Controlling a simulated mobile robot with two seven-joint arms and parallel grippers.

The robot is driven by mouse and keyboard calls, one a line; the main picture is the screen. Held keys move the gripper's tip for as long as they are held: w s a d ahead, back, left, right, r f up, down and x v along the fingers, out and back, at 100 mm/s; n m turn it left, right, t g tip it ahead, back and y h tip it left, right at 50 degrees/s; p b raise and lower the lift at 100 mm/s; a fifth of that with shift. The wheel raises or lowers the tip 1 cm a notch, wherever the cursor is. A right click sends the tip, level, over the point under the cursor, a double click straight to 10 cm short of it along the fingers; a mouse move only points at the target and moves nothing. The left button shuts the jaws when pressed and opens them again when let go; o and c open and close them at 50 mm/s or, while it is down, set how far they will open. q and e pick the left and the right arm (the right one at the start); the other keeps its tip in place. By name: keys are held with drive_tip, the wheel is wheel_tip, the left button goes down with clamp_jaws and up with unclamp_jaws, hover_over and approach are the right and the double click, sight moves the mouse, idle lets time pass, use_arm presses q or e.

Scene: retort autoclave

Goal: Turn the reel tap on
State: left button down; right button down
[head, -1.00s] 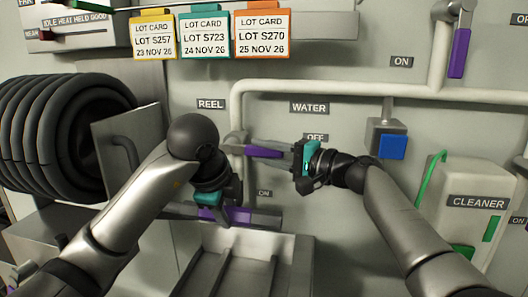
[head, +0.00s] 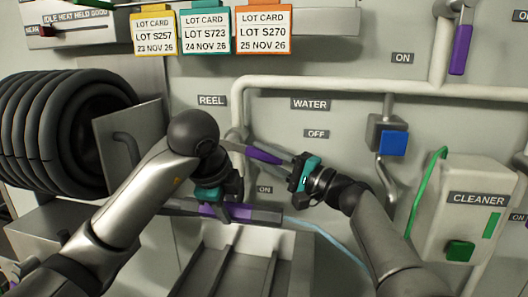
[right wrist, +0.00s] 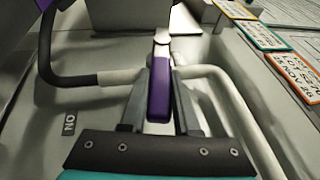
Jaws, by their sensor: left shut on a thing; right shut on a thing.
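The reel tap's purple lever (head: 262,154) is on the wall pipe below the REEL sign (head: 211,100). It slants down to the right, between the OFF label (head: 316,134) and the ON label (head: 265,189). My right gripper (head: 288,163) is shut on its outer end. The right wrist view shows the purple lever (right wrist: 160,92) between both fingers. My left gripper (head: 222,203) is shut on the purple grip of a long grey bar (head: 264,216) above a sink. A thin pale blue streak (head: 338,240) runs down right from the bar's right end.
A black hose reel (head: 60,130) is at the left. A cleaner box (head: 470,205) with a green hose and a blue-buttoned box (head: 393,143) are at the right. Lot cards (head: 205,31) hang above. The grey sink (head: 235,255) is below my grippers.

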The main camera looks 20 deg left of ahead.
drive_tip(key=shift+f, duration=0.2)
idle(0.3)
drive_tip(key=c, duration=0.6)
unclamp_jaws()
drive_tip(key=shift+c, duration=0.2)
drive_tip(key=v, duration=1.2)
drive_tip(key=shift+f, duration=0.35)
drive_tip(key=shift+c, duration=0.2)
